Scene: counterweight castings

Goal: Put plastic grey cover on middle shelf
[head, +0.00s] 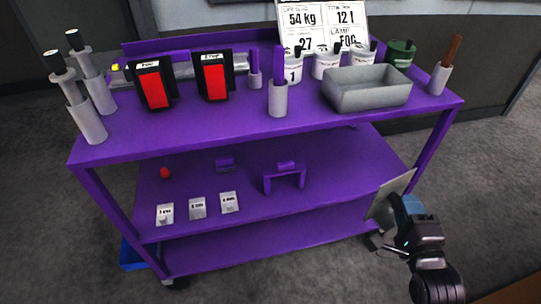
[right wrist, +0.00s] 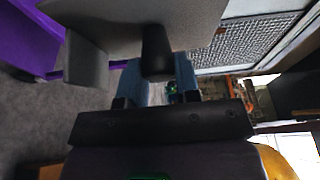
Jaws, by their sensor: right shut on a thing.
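The grey cover (head: 391,194) is a flat plate held tilted, off the right front of the purple cart. My right gripper (head: 403,212) is shut on it. In the right wrist view, the cover (right wrist: 120,30) fills the top, and its dark knob (right wrist: 157,52) sits between the bluish fingers (right wrist: 158,78). The middle shelf (head: 240,177) of the cart lies to the left of the cover, which is apart from the shelf surface as far as I can tell. My left gripper is out of view.
The right front cart post (head: 437,142) stands near my arm. The top shelf (head: 210,125) is crowded.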

